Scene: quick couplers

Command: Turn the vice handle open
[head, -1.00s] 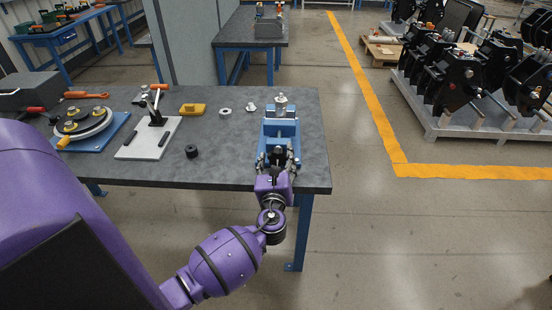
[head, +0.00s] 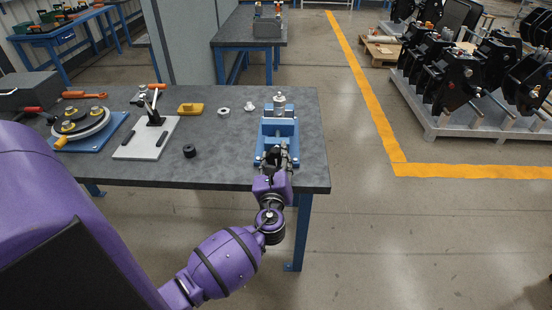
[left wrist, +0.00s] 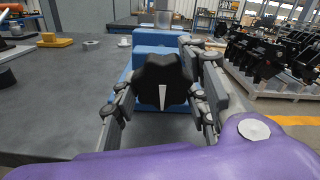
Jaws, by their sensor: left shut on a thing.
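The blue vice (head: 266,130) sits at the right end of the grey workbench, and it also shows in the left wrist view (left wrist: 158,40). Its handle is a black lobed knob (left wrist: 162,78) with a white pointer mark, at the vice's near end. My left gripper (head: 277,157) is shut on the knob, with a finger on each side of it. In the left wrist view the white mark stands near upright between the fingers. In the head view the fingers mostly hide the knob. My right gripper is not in view.
A metal fitting (head: 279,99) stands at the vice's far end. Left on the workbench (head: 225,160) are a black ring (head: 190,151), a yellow block (head: 191,108), a toggle clamp on a white plate (head: 132,146) and a round fixture (head: 80,124). The front right bench top is clear.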

